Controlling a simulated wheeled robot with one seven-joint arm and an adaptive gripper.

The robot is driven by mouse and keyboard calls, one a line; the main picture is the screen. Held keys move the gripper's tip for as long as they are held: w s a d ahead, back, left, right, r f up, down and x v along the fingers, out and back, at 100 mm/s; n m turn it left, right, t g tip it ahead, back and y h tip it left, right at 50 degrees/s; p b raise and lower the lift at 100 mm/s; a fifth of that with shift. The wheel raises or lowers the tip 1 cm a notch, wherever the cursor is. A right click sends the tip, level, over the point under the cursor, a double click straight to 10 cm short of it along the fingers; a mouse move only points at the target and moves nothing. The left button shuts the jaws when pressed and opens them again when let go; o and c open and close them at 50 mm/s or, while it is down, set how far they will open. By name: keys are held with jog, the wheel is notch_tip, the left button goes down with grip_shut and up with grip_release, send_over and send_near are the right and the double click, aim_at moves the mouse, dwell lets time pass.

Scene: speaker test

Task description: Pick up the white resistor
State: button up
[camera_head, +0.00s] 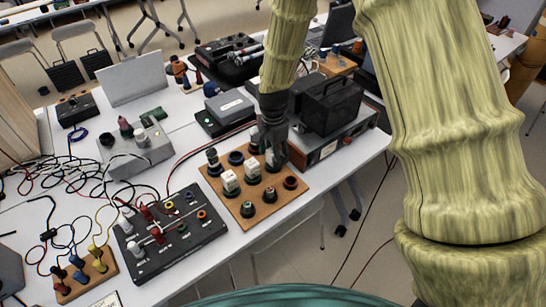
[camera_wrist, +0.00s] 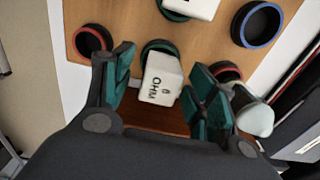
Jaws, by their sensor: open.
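A white resistor block (camera_wrist: 160,78) marked "OHM" sits on a dark green round base on the wooden board (camera_wrist: 125,15). In the wrist view it lies between the two spread fingers of my gripper (camera_wrist: 161,72), with gaps on both sides. In the head view my gripper (camera_head: 271,143) points down over the back right part of the board (camera_head: 222,196), partly hiding the white block there. Two more white blocks, one at the left (camera_head: 229,182) and one in the middle (camera_head: 252,170), stand on the same board. I cannot tell whether the fingers touch anything.
Empty round sockets, one red-rimmed (camera_wrist: 92,41) and one blue-rimmed (camera_wrist: 262,24), are near the block. A pale rounded knob (camera_wrist: 255,119) is close beside the right finger. A black device (camera_head: 328,105) stands right behind my gripper. A black panel (camera_head: 170,232) lies left of the board.

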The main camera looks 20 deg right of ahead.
jog(key=c, duration=1.1)
